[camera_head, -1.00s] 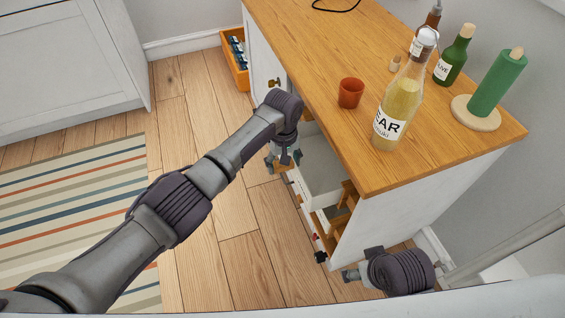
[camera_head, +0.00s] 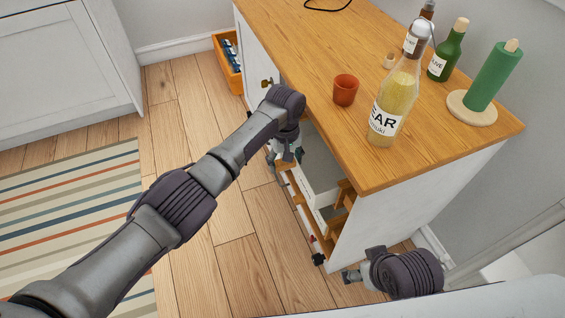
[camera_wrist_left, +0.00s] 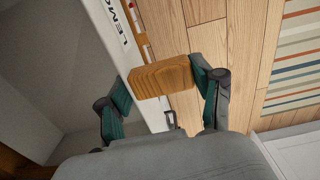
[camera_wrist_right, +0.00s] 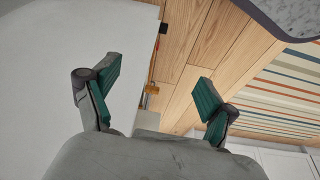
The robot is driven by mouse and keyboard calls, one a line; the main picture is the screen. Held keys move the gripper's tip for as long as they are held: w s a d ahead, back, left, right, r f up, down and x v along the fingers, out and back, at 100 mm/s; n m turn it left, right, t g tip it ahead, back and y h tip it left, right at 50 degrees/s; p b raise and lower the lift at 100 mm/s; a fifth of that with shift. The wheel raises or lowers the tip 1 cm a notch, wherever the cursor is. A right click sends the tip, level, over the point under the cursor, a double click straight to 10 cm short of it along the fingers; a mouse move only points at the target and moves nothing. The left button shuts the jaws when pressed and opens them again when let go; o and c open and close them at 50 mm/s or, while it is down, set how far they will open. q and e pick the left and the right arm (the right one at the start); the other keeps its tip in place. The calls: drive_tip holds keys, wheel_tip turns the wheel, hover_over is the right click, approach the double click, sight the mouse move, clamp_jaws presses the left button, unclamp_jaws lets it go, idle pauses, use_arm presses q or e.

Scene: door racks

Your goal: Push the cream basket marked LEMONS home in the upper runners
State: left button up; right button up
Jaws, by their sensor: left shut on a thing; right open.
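The cream basket (camera_wrist_left: 112,50) shows its lettered front in the left wrist view, with part of the word LEMONS readable. Its grey interior (camera_head: 318,162) shows in the head view, standing out from the open side of the cabinet below the worktop. My left gripper (camera_head: 285,160) is at the basket's front. In the left wrist view its jaws are shut on the basket's wooden handle (camera_wrist_left: 162,78). My right gripper (camera_wrist_right: 158,88) is open and empty beside the cabinet's near end; it also shows low in the head view (camera_head: 350,276). The upper runners are hidden.
A red cup (camera_head: 345,90), a pear bottle (camera_head: 391,106), a green bottle (camera_head: 447,52) and a green roll on a stand (camera_head: 495,78) stand on the worktop (camera_head: 310,60). An orange crate (camera_head: 229,62) is on the floor.

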use_arm(q)
drive_tip(key=shift+w+d+b, duration=0.15)
drive_tip(key=shift+d+b, duration=0.4)
use_arm(e)
drive_tip(key=shift+r, duration=0.1)
use_arm(q)
drive_tip(key=shift+w+d+b, duration=0.15)
drive_tip(key=shift+d+b, duration=0.25)
drive_tip(key=shift+b, duration=0.1)
use_arm(e)
drive_tip(key=w+a+r+t+y, duration=0.1)
drive_tip(key=w+a+r+t, duration=0.1)
drive_tip(key=w+t, duration=0.2)
drive_tip(key=shift+w, duration=1.1)
use_arm(q)
drive_tip(key=shift+d, duration=0.1)
use_arm(e)
drive_tip(key=shift+w+a+r, duration=0.15)
drive_tip(key=shift+w+r, duration=0.05)
drive_tip(key=shift+w, duration=0.2)
use_arm(q)
drive_tip(key=shift+w+d+r+b, duration=0.1)
drive_tip(key=shift+d+r+b, duration=0.05)
drive_tip(key=shift+b, duration=0.3)
use_arm(e)
drive_tip(key=shift+w+a+r+t, duration=0.4)
drive_tip(key=shift+w+r+t, duration=0.3)
drive_tip(key=shift+w, duration=0.15)
